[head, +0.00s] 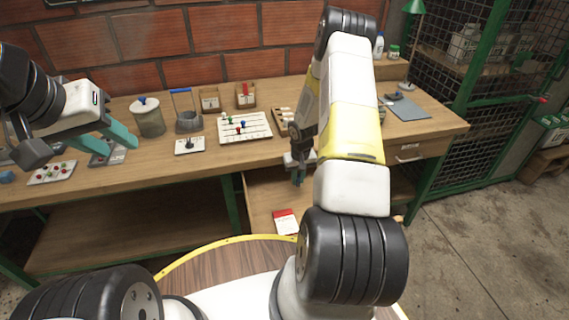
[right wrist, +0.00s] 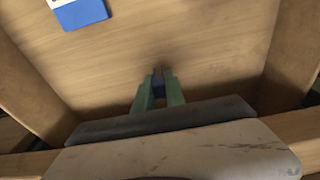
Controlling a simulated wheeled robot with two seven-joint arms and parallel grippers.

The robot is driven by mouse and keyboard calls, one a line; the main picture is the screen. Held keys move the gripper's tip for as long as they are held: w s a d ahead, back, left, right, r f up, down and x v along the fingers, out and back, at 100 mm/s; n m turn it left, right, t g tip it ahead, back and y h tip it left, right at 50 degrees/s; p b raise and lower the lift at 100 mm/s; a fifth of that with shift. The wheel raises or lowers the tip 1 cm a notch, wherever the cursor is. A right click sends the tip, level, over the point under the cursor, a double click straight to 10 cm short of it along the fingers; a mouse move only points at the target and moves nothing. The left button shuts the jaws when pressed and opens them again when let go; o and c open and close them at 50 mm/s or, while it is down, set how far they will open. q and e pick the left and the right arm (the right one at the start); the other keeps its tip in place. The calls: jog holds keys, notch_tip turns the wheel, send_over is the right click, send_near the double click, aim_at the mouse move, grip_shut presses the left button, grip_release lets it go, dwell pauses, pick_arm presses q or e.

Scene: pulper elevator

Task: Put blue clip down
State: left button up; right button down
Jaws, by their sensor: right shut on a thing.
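In the right wrist view, my right gripper (right wrist: 158,92) is shut on the blue clip (right wrist: 158,86), a small dark blue piece between its green fingertips. The clip is over the wooden bottom of an open drawer (right wrist: 190,50); I cannot tell whether it touches it. In the head view my right gripper (head: 299,181) reaches down into that drawer (head: 258,196), and the clip cannot be clearly made out. My left gripper (head: 120,150) is open and empty above the left part of the workbench (head: 165,165).
A red and white card (head: 286,222) lies in the drawer's front; a blue and white card (right wrist: 80,12) shows in the wrist view. On the bench stand a board with coloured pegs (head: 245,128), a jar (head: 149,118), a blue-handled container (head: 188,120) and a grey mat (head: 408,109).

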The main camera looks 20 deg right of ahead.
notch_tip(320, 180, down, 2)
jog(key=shift+f, duration=0.1)
jog(key=c, duration=1.4)
grip_release()
